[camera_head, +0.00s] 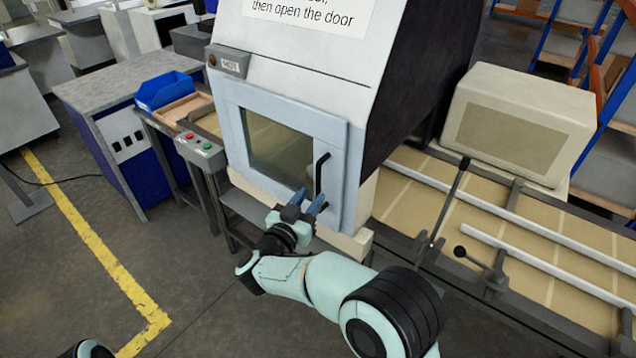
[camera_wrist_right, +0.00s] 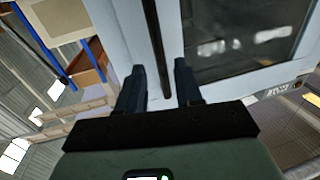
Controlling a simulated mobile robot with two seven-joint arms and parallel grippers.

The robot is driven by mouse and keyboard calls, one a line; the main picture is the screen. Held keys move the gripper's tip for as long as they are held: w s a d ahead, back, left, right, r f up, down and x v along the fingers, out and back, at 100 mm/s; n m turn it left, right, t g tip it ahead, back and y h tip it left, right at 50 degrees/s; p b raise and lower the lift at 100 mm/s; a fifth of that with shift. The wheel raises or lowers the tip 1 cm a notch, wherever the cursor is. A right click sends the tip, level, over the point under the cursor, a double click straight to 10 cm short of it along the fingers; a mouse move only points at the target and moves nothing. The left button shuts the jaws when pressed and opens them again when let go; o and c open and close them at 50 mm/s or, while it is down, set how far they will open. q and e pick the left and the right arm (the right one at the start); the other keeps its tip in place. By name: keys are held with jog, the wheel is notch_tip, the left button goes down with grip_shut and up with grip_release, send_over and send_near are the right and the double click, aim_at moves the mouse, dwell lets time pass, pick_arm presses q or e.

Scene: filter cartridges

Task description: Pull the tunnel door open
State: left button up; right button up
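The tunnel door (camera_head: 337,140) is a pale blue-grey framed panel with a dark window on the front of the tunnel housing (camera_head: 310,62). It looks closed. Its black upright bar handle (camera_head: 319,172) is on the door's right side. My right gripper (camera_head: 307,202) is at the lower end of the handle, with its fingers apart. In the right wrist view, the handle (camera_wrist_right: 156,45) runs down between the two open fingertips (camera_wrist_right: 160,75), with gaps visible on both sides. My left gripper is out of view; only a bit of that arm shows at the bottom left.
A HOT indicator box (camera_head: 229,63) is above the door, below a partly cut-off sign (camera_head: 310,12). A conveyor (camera_head: 400,205) with levers (camera_head: 452,200) extends right. The floor in front is clear.

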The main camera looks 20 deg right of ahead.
aim_at(317, 188)
jog(key=p+x, duration=0.1)
jog(key=x, duration=0.4)
jog(key=shift+w+d, duration=0.1)
jog(key=shift+w, duration=0.05)
grip_shut()
